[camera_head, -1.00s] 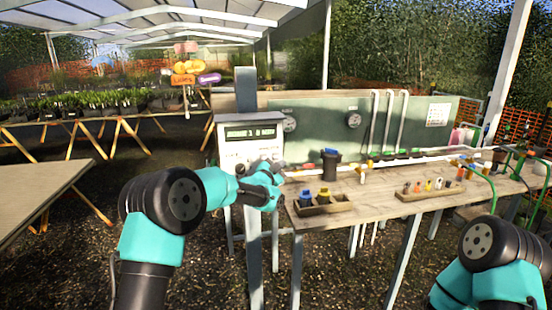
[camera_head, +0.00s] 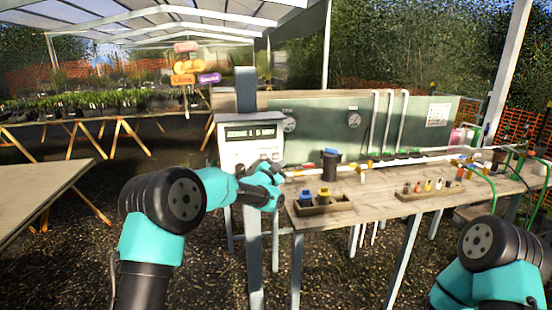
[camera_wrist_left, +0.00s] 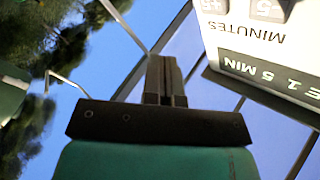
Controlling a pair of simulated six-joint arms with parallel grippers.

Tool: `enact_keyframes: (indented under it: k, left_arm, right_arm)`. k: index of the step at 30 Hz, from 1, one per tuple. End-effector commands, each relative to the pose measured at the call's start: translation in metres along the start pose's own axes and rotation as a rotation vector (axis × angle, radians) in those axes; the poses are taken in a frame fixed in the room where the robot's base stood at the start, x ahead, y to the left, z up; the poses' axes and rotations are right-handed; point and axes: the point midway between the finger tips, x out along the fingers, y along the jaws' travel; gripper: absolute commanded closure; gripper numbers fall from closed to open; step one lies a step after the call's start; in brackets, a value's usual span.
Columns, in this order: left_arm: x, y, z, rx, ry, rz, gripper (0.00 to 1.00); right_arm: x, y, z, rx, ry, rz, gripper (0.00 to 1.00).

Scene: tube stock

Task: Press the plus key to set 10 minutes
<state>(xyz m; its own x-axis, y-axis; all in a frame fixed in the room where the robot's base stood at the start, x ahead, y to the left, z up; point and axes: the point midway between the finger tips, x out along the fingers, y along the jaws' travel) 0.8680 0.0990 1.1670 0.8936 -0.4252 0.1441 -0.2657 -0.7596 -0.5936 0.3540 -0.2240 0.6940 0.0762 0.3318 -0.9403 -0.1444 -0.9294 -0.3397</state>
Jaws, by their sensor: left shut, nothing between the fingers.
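A white control box (camera_head: 250,150) with a dark display (camera_head: 252,132) stands on a post at the left end of the workbench. In the left wrist view its panel (camera_wrist_left: 235,42) shows at upper right, turned nearly upside down. A +5 key (camera_wrist_left: 213,6) and a -5 key (camera_wrist_left: 268,9) sit at the top edge, partly cut off, beside the word MINUTES. The display (camera_wrist_left: 265,78) reads "5 MIN" at its visible end. My left gripper (camera_wrist_left: 166,62) is shut and empty, apart from the keys in the picture; it also shows before the box's lower part (camera_head: 278,171). My right gripper is out of view.
The wooden workbench (camera_head: 375,205) extends right of the box. It carries a tray with blue and yellow parts (camera_head: 322,208), a black cup (camera_head: 330,164), a tray of small fittings (camera_head: 430,191) and white pipes. Another table (camera_head: 40,195) is at left.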

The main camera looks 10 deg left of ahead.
Motion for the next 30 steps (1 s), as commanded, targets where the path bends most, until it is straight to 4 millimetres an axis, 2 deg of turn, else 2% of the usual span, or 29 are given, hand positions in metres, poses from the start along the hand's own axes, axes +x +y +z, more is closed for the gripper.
enact_keyframes:
  k: [22, 30]
  left_arm:
    - [-0.001, 0.001, -0.001, 0.0, 0.0, 0.0, 1.0]
    - [-0.022, 0.017, -0.017, -0.001, 0.001, 0.002, 1.0]
  right_arm:
    - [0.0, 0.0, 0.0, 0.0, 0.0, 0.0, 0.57]
    - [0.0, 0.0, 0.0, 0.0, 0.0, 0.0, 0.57]
